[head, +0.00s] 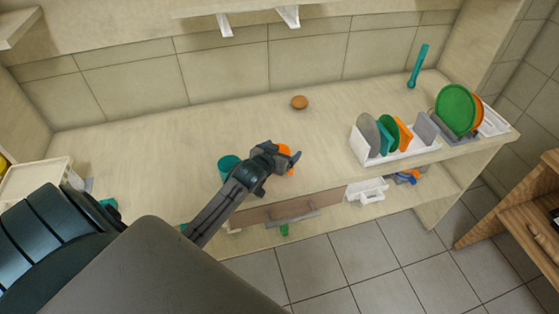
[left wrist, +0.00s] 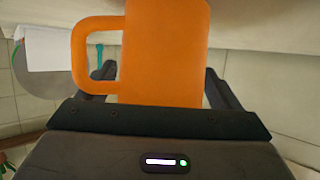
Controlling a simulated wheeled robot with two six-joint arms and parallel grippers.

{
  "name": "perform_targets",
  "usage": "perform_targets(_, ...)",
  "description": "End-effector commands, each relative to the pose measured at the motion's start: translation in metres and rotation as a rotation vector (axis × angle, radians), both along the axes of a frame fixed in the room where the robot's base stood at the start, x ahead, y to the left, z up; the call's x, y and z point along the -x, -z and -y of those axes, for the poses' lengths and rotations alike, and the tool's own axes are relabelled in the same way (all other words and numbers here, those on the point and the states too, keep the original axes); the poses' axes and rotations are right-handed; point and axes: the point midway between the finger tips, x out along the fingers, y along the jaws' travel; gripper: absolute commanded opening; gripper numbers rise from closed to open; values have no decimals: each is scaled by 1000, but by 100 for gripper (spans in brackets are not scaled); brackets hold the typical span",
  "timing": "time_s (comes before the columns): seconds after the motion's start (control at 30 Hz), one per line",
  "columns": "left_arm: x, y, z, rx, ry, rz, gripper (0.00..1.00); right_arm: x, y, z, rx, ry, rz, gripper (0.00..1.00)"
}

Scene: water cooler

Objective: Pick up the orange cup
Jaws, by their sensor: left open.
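The orange cup (left wrist: 163,50) fills the top middle of the left wrist view, with its handle on the left. In the head view the orange cup (head: 285,149) stands on the counter, mostly hidden behind my left gripper (head: 279,164). The left gripper is open, with a finger on either side of the cup in the wrist view. I cannot tell whether the fingers touch it. My right gripper is in neither view.
A teal cup (head: 228,165) stands on the counter just left of the left gripper. A white rack (head: 401,153) with several coloured plates stands to the right. A drawer handle (head: 293,215) is below the front edge.

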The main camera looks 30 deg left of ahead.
Motion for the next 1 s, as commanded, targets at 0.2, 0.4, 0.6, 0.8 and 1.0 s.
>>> perform_targets(0.2,0,0,0,0,0,0,62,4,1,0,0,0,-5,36)
perform_targets(0.4,0,0,0,0,0,0,36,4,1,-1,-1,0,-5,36)
perform_targets(0.6,0,-2,0,0,0,1,36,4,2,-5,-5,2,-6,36)
perform_targets(0.8,0,-28,0,-2,1,6,36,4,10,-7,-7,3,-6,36)
perform_targets(1.0,-1,-69,-1,-3,1,6,36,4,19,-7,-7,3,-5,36)
